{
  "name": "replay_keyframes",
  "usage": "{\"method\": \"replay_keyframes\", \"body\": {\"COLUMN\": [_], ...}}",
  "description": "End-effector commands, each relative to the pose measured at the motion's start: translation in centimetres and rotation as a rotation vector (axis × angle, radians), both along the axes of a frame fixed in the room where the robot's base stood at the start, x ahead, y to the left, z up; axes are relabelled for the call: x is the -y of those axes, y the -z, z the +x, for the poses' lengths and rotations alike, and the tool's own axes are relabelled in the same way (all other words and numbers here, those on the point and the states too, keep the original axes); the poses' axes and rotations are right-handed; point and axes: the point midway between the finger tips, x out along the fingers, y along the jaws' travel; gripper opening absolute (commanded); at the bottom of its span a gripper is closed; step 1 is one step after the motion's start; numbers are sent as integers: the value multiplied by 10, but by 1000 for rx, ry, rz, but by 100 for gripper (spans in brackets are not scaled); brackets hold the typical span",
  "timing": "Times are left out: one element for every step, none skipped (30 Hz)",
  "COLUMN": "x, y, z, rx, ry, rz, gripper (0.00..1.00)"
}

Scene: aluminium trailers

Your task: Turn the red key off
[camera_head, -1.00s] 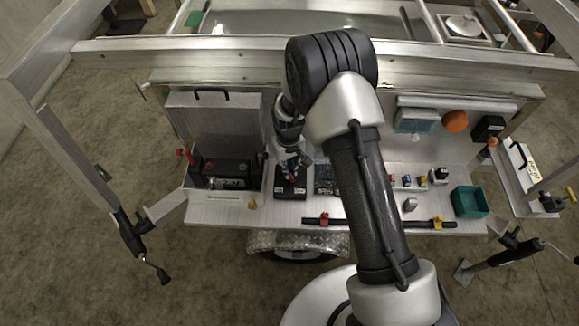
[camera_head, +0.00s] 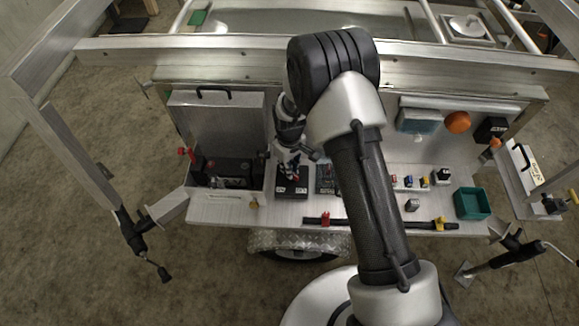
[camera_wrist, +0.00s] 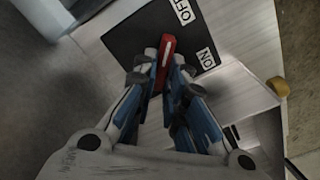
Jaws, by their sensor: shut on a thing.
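The red key (camera_wrist: 166,48) stands on a black plate (camera_wrist: 132,38) with a white OFF label (camera_wrist: 182,11) and a white ON label (camera_wrist: 206,59). My gripper (camera_wrist: 163,68) is shut on the red key in the wrist view, one blue finger on each side. The key's free end points up in that view, towards the OFF label side. In the head view my gripper (camera_head: 290,172) is over the black plate (camera_head: 291,193), and the key is mostly hidden by the fingers.
An open metal box (camera_head: 216,120) with a black battery stands left of the plate. A green bin (camera_head: 471,203) and small coloured parts lie to the right. A black bar (camera_head: 375,223) with red and yellow clamps lies along the front edge. A yellow knob (camera_wrist: 278,86) is nearby.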

Motion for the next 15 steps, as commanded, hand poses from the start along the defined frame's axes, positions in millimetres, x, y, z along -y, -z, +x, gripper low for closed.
{"method": "replay_keyframes", "body": {"x": [0,0,0,0,0,0,0,0,0,0,0,0,0,0,0], "y": [0,0,0,0,0,0,0,0,0,0,0,0,0,0,0], "z": [0,0,0,0,0,0,0,0,0,0,0,0,0,0,0], "rx": [-1,-1,-1,-1,-1,-1,-1,-1,-1,-1,-1,-1,0,0,0], "ry": [-4,-4,-4,-4,-3,-3,-3,-3,-2,-2,-2,-2,-2,-1,-1], "rz": [-1,-1,-1,-1,-1,-1,-1,-1,-1,-1,-1,-1,0,0,0], "gripper": [0,0,0,12,14,17,19,21,24,26,28,30,32,32,32]}}
